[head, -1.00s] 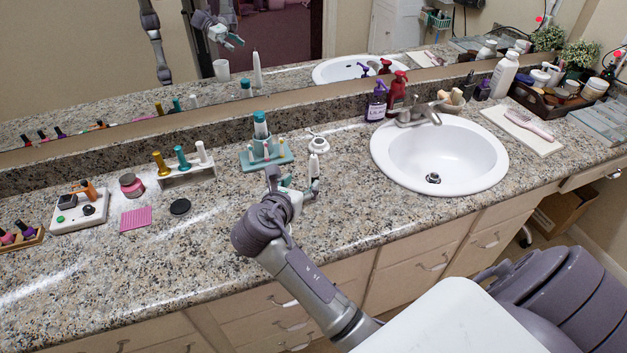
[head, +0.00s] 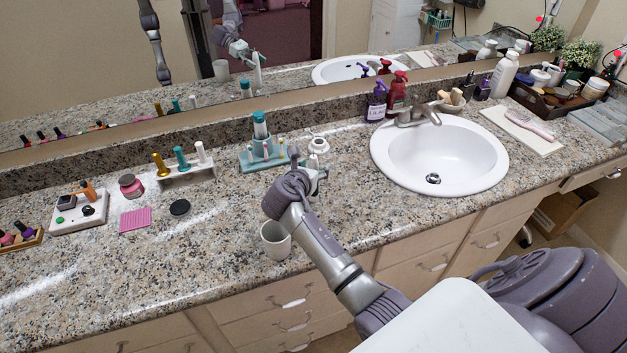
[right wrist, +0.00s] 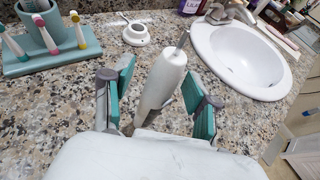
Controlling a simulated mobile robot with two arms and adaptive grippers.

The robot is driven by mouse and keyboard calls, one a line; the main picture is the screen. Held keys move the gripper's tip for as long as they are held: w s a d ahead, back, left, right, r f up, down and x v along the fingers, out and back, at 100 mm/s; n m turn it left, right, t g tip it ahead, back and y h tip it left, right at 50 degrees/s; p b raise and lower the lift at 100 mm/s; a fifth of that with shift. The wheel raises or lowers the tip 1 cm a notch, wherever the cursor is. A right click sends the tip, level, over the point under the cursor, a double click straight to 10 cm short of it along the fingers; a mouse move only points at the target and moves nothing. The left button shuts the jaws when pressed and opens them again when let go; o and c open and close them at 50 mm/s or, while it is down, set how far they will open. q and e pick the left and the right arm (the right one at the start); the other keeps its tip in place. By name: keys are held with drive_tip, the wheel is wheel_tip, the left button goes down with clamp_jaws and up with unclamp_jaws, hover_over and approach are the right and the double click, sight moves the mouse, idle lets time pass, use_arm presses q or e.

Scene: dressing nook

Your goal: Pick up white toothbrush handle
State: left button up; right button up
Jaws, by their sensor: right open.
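The white toothbrush handle (right wrist: 164,80) stands upright on the counter in the right wrist view, with a thin metal shaft at its top. My right gripper (right wrist: 158,92) is open, with one teal-padded finger on each side of the handle. In the head view my right gripper (head: 313,172) covers most of the handle. My left gripper is not in view.
A white round charger base (head: 318,146) sits just behind the handle. A teal toothbrush stand (head: 262,160) is to its left and the sink (head: 440,150) to its right. A white cup (head: 275,241) stands near the front edge, close to my right arm.

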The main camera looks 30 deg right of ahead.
clamp_jaws()
drive_tip(key=shift+r, duration=0.1)
idle(0.3)
